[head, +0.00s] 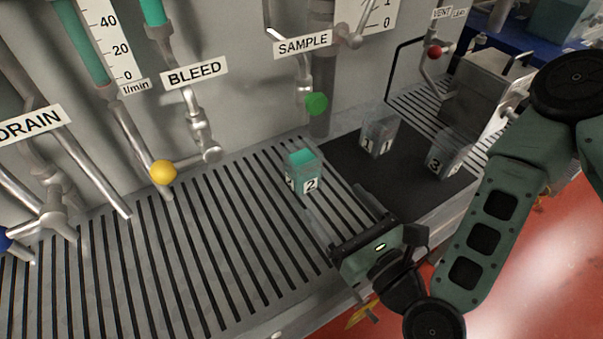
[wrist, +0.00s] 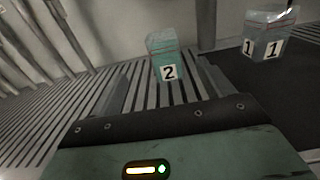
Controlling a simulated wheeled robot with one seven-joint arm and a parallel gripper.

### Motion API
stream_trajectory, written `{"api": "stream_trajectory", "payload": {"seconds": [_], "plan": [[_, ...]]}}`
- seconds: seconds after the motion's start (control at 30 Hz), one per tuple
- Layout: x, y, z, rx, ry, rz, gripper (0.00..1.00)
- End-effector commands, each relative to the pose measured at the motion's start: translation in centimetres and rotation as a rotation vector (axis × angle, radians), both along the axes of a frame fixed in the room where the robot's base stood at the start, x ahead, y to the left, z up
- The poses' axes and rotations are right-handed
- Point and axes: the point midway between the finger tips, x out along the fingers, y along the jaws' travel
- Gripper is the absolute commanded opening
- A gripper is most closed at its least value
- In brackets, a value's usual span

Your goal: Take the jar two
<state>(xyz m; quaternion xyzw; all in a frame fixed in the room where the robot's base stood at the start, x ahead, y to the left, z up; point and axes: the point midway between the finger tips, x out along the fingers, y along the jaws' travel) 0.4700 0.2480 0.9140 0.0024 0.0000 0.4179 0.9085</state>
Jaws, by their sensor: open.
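Jar two (head: 302,172) is a small clear square jar holding teal liquid, with a white "2" label. It stands upright on the slatted grating under the SAMPLE sign. In the wrist view jar two (wrist: 164,58) stands beyond the fingers, roughly midway between them. My gripper (head: 335,215) is open and empty, low over the grating on the near right side of the jar. The fingers also show in the wrist view (wrist: 163,92), one on each side of the line to the jar. The jar appears apart from the fingers.
Jar one (head: 379,137) and jar three (head: 447,154) stand on a dark mat (head: 405,185) right of jar two. A green knob (head: 316,104) hangs above and behind jar two. A yellow knob (head: 162,172) is at left. The grating (head: 150,260) at left is clear.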

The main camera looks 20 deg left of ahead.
Motion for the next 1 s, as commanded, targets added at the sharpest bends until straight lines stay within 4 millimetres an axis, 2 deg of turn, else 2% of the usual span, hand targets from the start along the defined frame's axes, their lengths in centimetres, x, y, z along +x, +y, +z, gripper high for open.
{"api": "stream_trajectory", "payload": {"seconds": [0.03, 0.5, 0.8, 1.0], "plan": [[0.4, 0.3, -0.7, 0.001, -0.005, -0.001, 0.80], [1.7, 1.9, -0.7, -0.002, -0.005, 0.002, 0.80], [5.5, 6.4, 0.1, -0.003, -0.005, 0.001, 0.80], [6.5, 7.5, -0.1, -0.005, -0.003, 0.002, 0.80]]}}
